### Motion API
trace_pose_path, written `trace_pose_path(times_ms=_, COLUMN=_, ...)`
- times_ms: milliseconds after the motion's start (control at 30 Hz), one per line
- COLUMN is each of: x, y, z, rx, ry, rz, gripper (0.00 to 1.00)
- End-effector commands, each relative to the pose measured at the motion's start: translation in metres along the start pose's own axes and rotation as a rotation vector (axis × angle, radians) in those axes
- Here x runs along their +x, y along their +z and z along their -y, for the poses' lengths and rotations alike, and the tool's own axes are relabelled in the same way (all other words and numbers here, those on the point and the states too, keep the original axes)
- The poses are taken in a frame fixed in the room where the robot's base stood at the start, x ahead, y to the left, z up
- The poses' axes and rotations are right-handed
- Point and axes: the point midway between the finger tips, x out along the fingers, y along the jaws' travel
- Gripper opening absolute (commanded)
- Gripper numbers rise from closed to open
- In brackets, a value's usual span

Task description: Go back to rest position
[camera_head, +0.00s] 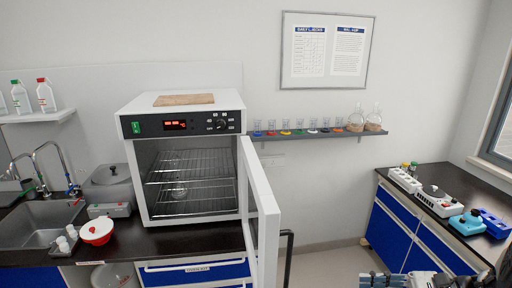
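My gripper (372,281) shows at the bottom edge, right of centre, with part of my arm to its right. It is cut off by the frame, so its fingers cannot be made out, nor whether they hold anything. It is over the floor side, right of the white oven (132,182) and apart from it. The oven door (262,215) stands open toward me.
A sink (42,222), a red-white pot (97,231) and a grey bath (108,188) stand left of the oven. A shelf (300,136) holds glassware. The right bench (455,184) carries several devices. Floor (335,262) is clear between the benches.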

Motion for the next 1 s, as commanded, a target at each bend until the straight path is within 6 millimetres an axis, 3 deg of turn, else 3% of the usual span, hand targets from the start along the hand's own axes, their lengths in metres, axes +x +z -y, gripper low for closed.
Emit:
trace_pose_path(times_ms=267, x=0.045, y=0.050, z=-0.035, rx=-0.202, ry=0.216, rz=-0.236, gripper=0.33)
trace_pose_path(times_ms=500, x=0.080, y=0.092, z=-0.100, rx=-0.534, ry=0.488, rz=-0.526, gripper=0.33)
trace_pose_path(times_ms=800, x=0.083, y=0.118, z=-0.173, rx=-1.049, ry=0.776, rz=-0.848, gripper=0.33)
trace_pose_path(times_ms=1000, x=0.072, y=0.124, z=-0.202, rx=-1.414, ry=0.913, rz=-1.027, gripper=0.33)
